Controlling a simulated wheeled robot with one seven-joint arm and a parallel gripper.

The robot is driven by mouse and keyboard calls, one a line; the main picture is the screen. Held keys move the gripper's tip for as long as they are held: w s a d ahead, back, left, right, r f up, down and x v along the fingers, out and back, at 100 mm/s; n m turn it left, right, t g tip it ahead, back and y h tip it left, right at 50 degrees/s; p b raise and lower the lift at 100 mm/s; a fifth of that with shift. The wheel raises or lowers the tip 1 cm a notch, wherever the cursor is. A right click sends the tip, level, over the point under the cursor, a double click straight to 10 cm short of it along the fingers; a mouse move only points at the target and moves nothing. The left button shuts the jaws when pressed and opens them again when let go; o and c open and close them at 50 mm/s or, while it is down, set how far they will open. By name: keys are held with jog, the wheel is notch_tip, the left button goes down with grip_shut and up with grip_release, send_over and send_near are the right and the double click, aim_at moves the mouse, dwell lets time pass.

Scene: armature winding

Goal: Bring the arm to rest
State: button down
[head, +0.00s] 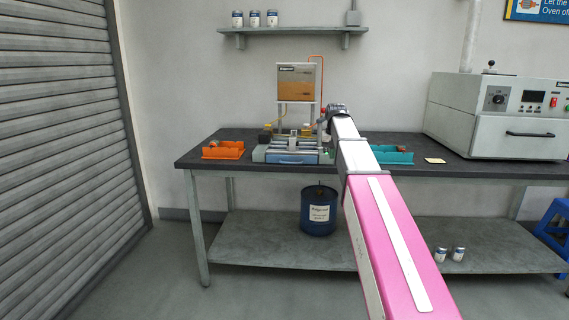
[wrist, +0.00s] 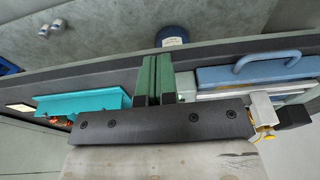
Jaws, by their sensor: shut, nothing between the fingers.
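My arm reaches forward over the workbench (head: 400,172) in the head view, its pink and white links in front of the bench. Its dark wrist end shows near the winding machine, and the fingers are hidden there. In the wrist view my gripper (wrist: 155,66) shows two green fingers side by side, shut and empty. The winding machine (head: 290,158), with a blue front handle, is just left of the wrist in the head view. In the wrist view the machine (wrist: 262,70) lies right of the fingers. Whether the fingers touch anything is unclear.
An orange tray (head: 222,153) stands left of the machine and a teal tray (head: 398,157) right of my arm. The teal tray is left in the wrist view (wrist: 85,104). A white oven (head: 500,116) stands at right. A blue drum (head: 318,208) sits on the lower shelf.

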jog(key=s+f, duration=1.5)
jog(key=f, duration=0.4)
jog(key=s+f+g, duration=0.1)
jog(key=s+f, duration=1.4)
jog(key=f, duration=0.3)
jog(key=shift+s+a+f+n+g, duration=0.15)
jog(key=shift+a+f+n+g, duration=0.15)
jog(key=shift+a+f+n, duration=0.1)
